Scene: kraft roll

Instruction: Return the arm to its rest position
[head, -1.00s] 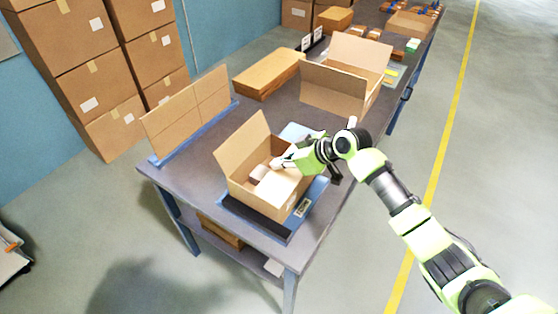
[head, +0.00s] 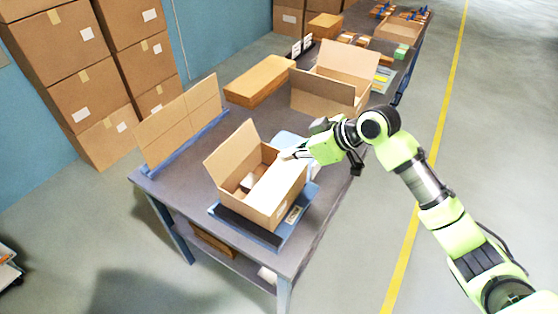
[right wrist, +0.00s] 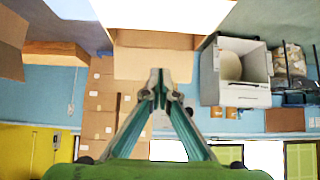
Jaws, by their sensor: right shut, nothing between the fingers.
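My right gripper (head: 288,156) is shut and empty, above the far right side of an open cardboard box (head: 262,213). It comes from the right on my green and black arm. One flap (head: 231,148) of the box stands up at the left. A pale flap (head: 275,183) lies across the right part of the opening, and a small light item (head: 248,181) shows inside. In the right wrist view, the closed fingertips (right wrist: 158,84) meet with nothing between them, and a cardboard surface shows beyond. My left gripper is not in view.
The box sits on a blue-edged platform on the grey table (head: 180,180). A larger open carton (head: 325,97) and a flat brown box (head: 259,80) stand behind. A cardboard sheet (head: 182,125) stands at the left edge. The floor right of the table is clear.

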